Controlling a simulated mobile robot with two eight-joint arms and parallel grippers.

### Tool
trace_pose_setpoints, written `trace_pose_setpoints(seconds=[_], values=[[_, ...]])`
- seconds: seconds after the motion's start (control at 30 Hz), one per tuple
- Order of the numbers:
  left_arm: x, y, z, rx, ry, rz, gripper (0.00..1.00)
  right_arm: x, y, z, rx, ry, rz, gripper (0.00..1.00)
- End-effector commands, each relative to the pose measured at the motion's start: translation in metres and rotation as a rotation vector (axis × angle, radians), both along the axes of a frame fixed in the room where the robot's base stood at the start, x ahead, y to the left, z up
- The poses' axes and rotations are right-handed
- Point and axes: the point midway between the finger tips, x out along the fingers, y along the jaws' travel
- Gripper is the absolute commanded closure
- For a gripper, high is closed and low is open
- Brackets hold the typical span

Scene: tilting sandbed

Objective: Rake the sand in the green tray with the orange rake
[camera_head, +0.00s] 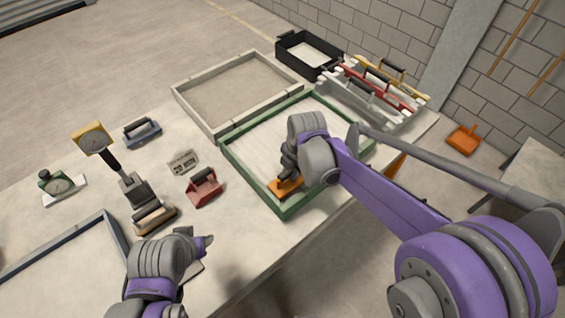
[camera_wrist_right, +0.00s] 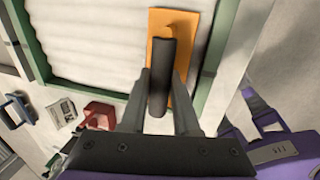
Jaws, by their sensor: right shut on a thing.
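The green tray (camera_head: 236,166) lies on the bench, holding pale sand (camera_head: 262,146); ridges show in the sand in the right wrist view (camera_wrist_right: 95,40). The orange rake (camera_head: 287,188) is inside the tray near its front corner. In the right wrist view its flat orange plate (camera_wrist_right: 184,62) and black handle (camera_wrist_right: 162,85) show. My right gripper (camera_wrist_right: 160,100) is shut on the handle, with a finger on each side. Whether the rake's edge touches the sand is hidden.
A pale tray (camera_head: 187,106) adjoins the green tray's far side. A black bin (camera_head: 283,58) and a rack with red and yellow handled tools (camera_head: 378,85) stand behind.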

Motion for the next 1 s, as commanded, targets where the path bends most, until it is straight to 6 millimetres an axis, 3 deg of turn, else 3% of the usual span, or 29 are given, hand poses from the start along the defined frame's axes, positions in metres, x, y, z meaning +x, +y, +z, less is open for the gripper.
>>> trace_pose_setpoints(seconds=[0.1,0.6,1.0], values=[[0.001,0.000,0.003,0.000,-0.002,0.000,0.50,-0.010,-0.007,0.003,0.000,-0.002,0.001,1.00],[0.020,0.000,0.044,0.000,-0.039,0.000,0.50,-0.007,-0.006,0.062,0.001,-0.003,0.001,1.00],[0.023,0.000,0.048,0.000,-0.044,0.000,0.50,-0.009,-0.006,0.069,0.000,0.000,0.001,1.00]])
